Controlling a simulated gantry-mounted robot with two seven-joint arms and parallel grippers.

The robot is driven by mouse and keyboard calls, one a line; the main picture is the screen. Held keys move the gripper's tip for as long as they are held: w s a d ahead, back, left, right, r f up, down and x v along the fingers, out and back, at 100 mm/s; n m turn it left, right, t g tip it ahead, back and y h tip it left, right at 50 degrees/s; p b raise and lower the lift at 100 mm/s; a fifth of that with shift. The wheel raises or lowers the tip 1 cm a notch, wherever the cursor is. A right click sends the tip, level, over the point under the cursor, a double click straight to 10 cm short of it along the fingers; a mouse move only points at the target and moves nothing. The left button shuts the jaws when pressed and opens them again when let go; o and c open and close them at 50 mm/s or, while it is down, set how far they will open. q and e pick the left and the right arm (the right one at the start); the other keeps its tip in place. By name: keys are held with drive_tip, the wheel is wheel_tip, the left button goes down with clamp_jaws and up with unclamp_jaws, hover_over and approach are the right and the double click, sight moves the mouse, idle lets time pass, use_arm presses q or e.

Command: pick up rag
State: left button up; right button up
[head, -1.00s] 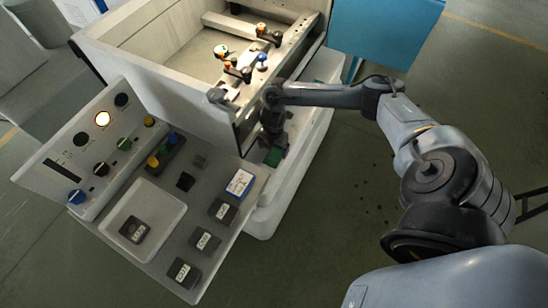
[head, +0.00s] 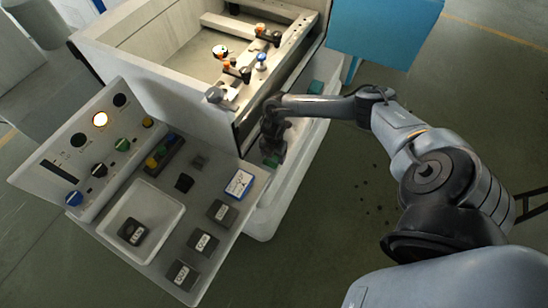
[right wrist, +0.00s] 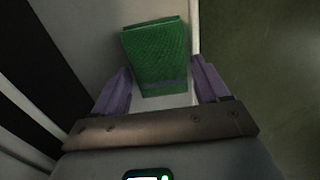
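The rag is a folded green cloth (right wrist: 157,55) lying on a pale ledge of the machine in the right wrist view. In the head view only a small green part of the rag (head: 271,161) shows below my right gripper (head: 271,152). In the right wrist view my right gripper (right wrist: 162,85) is open, with its purple fingers apart at either side of the rag's near end. Gaps show between the fingers and the cloth. My left gripper is in neither view.
The machine's tank wall (head: 187,62) stands left of my right arm. A control panel (head: 92,157) and a shelf with a white tray (head: 163,208) and several dark blocks lie at the left. A teal object (head: 316,87) sits farther along the ledge. Open floor lies right.

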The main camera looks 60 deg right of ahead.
sight(276, 158)
drive_tip(key=c, duration=0.8)
drive_tip(key=shift+r, duration=0.1)
drive_tip(key=shift+r, duration=0.55)
drive_tip(key=r, duration=0.1)
drive_tip(key=s+r+p, duration=0.1)
drive_tip(key=r, duration=0.1)
drive_tip(key=shift+r, duration=0.25)
drive_tip(key=s+r+p, duration=0.1)
drive_tip(key=s+r, duration=0.2)
drive_tip(key=s, duration=0.2)
drive_tip(key=s+a+r, duration=0.1)
drive_tip(key=s+r, duration=0.2)
drive_tip(key=s, duration=0.2)
drive_tip(key=shift+s+p, duration=0.3)
drive_tip(key=shift+p, duration=0.05)
drive_tip(key=shift+a+r, duration=0.1)
